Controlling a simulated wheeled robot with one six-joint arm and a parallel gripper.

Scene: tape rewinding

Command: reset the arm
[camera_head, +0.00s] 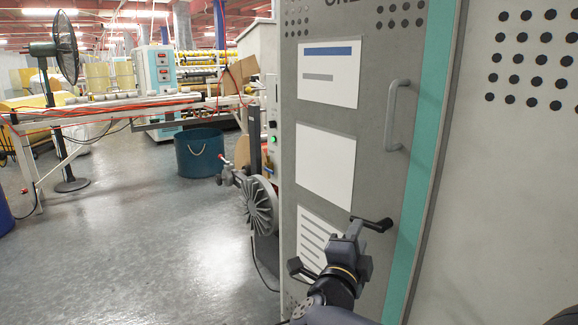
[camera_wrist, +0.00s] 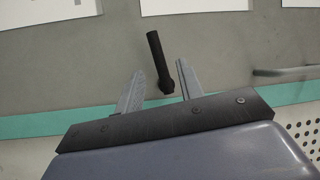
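My gripper (camera_head: 349,238) is in front of the grey cabinet door (camera_head: 385,170), low in the camera_head view. In the wrist view my gripper (camera_wrist: 160,72) has its two grey fingers spread apart with nothing clamped. A black lever handle (camera_head: 374,224) sticks out from the door just beside the gripper. In the wrist view the black handle (camera_wrist: 158,60) shows in the gap between the fingers, with clear space on both sides. Whether the handle reaches in between the fingertips or lies beyond them, I cannot tell.
A grey pull handle (camera_head: 392,115) is higher on the door, beside a teal strip (camera_head: 426,130). A reel (camera_head: 258,205) stands left of the cabinet. A blue bucket (camera_head: 199,152) and a fan (camera_head: 62,60) are farther back. The floor (camera_head: 150,240) at left is clear.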

